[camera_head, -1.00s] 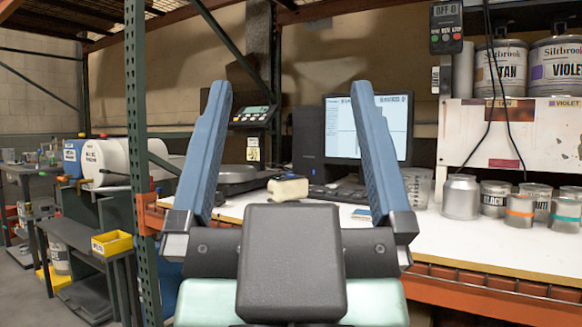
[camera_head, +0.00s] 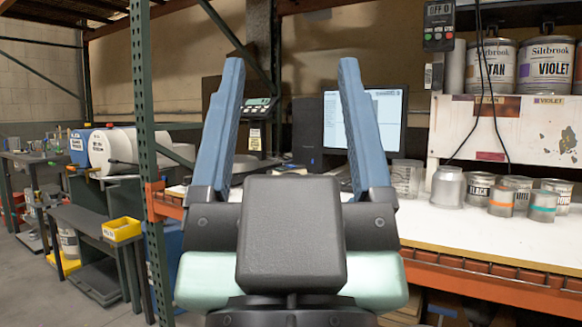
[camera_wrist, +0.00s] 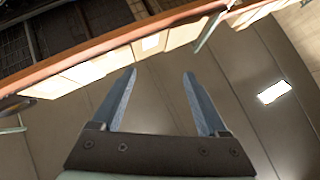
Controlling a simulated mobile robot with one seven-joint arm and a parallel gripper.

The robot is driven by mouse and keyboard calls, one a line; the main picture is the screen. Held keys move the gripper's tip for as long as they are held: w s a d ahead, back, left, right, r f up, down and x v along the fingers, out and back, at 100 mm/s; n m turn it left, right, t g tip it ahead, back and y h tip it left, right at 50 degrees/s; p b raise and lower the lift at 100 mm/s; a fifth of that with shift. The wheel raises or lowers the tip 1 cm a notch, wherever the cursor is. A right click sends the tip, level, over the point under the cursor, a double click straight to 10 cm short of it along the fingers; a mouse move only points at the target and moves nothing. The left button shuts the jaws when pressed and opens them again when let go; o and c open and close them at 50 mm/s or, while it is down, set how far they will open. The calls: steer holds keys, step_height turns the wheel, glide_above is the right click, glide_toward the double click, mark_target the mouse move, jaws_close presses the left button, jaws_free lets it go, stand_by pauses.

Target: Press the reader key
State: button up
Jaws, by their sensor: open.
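A dark hand unit (camera_head: 439,26) hangs at the upper right in the head view. It has a display reading OFF 0 and a row of small buttons, one of them red. A scale-like display unit (camera_head: 257,108) with keys stands behind my gripper's left finger. No label shows which of these is the reader. My gripper (camera_head: 293,75) is open and empty, its fingers pointing up in front of the bench and left of the hand unit, apart from it. In the wrist view, my gripper (camera_wrist: 159,75) has nothing between its fingers, and neither unit can be made out.
A monitor (camera_head: 365,122) stands behind the right finger. Several small cans and a bare metal can (camera_head: 448,187) stand on the white bench (camera_head: 480,228). Large paint cans (camera_head: 545,66) are on the shelf above. A green rack post (camera_head: 143,130) rises at the left.

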jaws_close()
stand_by(1.4)
